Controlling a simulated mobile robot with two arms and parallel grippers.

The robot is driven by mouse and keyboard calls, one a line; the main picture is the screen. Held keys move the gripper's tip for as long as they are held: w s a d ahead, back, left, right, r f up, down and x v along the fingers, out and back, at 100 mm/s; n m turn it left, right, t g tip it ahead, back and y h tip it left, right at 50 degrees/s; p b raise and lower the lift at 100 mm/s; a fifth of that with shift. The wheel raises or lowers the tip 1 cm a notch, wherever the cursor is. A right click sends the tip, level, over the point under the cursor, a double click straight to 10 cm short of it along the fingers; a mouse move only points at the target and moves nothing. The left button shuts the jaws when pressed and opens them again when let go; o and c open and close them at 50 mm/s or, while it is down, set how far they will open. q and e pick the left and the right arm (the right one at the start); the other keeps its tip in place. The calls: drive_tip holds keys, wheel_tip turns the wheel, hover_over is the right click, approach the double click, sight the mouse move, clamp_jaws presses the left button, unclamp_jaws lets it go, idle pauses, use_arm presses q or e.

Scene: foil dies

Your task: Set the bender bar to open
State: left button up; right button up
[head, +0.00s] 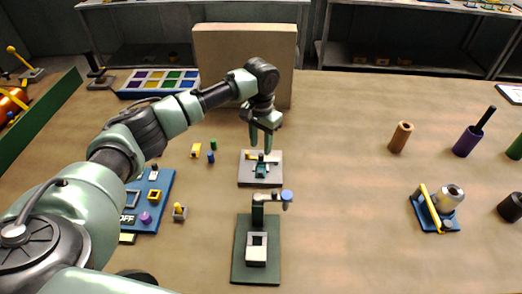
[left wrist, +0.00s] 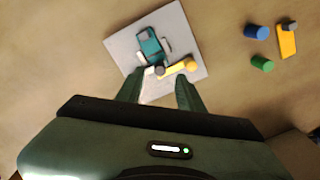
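The bender is a light grey plate (head: 246,179) with a teal block (head: 261,171) on it, near the middle of the table. Its short yellow bar (head: 253,156) lies across the plate on the far side of the block. In the left wrist view the yellow bar (left wrist: 176,70) runs from a dark grey pivot to a rounded end, beside the teal block (left wrist: 151,46). My left gripper (head: 261,147) points down above the bar. Its fingers (left wrist: 161,84) are apart, with nothing seen held between them. My right gripper is in neither view.
A green-based press (head: 241,262) stands in front of the bender. Small blue (head: 211,157), green (head: 213,144) and yellow (head: 196,150) pieces lie to its left, near a blue panel (head: 165,187). A beige block (head: 232,55) stands behind.

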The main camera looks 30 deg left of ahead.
sight(261, 154)
use_arm(q)
wheel_tip(261, 154, down, 4)
drive_tip(key=shift+f, duration=0.1)
clamp_jaws()
